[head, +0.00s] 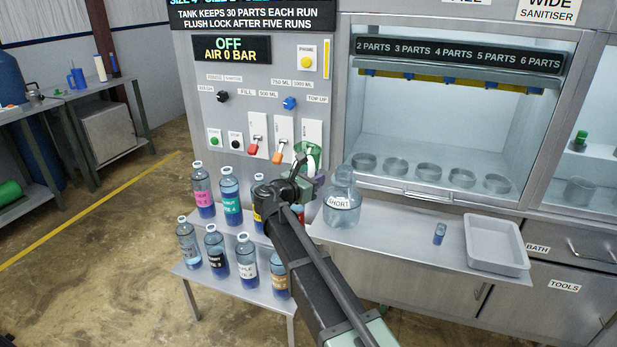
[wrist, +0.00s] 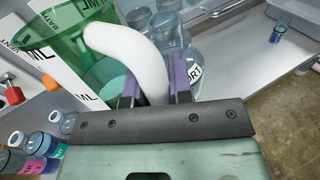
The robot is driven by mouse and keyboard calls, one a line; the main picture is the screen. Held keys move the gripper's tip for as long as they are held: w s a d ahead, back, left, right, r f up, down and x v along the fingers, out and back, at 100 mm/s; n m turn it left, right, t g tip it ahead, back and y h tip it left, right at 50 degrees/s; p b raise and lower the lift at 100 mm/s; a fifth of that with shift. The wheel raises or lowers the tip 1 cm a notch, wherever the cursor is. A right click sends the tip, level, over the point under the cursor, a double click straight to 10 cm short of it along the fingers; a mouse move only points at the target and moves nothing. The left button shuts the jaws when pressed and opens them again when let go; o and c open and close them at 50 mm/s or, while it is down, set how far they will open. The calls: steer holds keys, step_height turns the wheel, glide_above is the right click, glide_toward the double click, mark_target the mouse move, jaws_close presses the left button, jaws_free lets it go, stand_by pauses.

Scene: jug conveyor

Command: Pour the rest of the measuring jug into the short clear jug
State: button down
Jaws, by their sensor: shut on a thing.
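The measuring jug is green and see-through with a white handle; it shows in the head view (head: 306,148) and large at the left of the wrist view (wrist: 72,48). My gripper (wrist: 157,82) has its purple fingers shut on the white handle; in the head view my gripper (head: 316,184) is partly hidden by my arm. Pale teal shows low inside the jug; I cannot tell how much liquid that is. The short clear jug (head: 342,207), labelled SHORT, stands on the counter just right of my gripper. In the wrist view it (wrist: 208,46) is behind and right of the fingers.
Several labelled bottles (head: 231,205) stand on a low shelf (head: 262,296) left of my arm. A panel with levers (head: 278,152) is behind the measuring jug. A small blue vial (head: 439,233) and a white tray (head: 495,246) are at the counter's right. Bare counter (head: 395,240) lies between.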

steer(key=shift+w+d+f+m+g+y+p, duration=0.1)
steer(key=shift+d+m+g+y+p, duration=0.5)
steer(key=shift+y+p, duration=0.7)
steer(key=shift+d+f+m+g+y+p, duration=0.1)
steer(key=shift+d+m+g+y+p, duration=0.3)
steer(key=shift+m+y+p, duration=0.8)
steer(key=shift+w+d+f+m+g+y+p, duration=0.15)
steer(key=shift+d+g+y+p, duration=0.3)
steer(key=shift+y+p, duration=0.85)
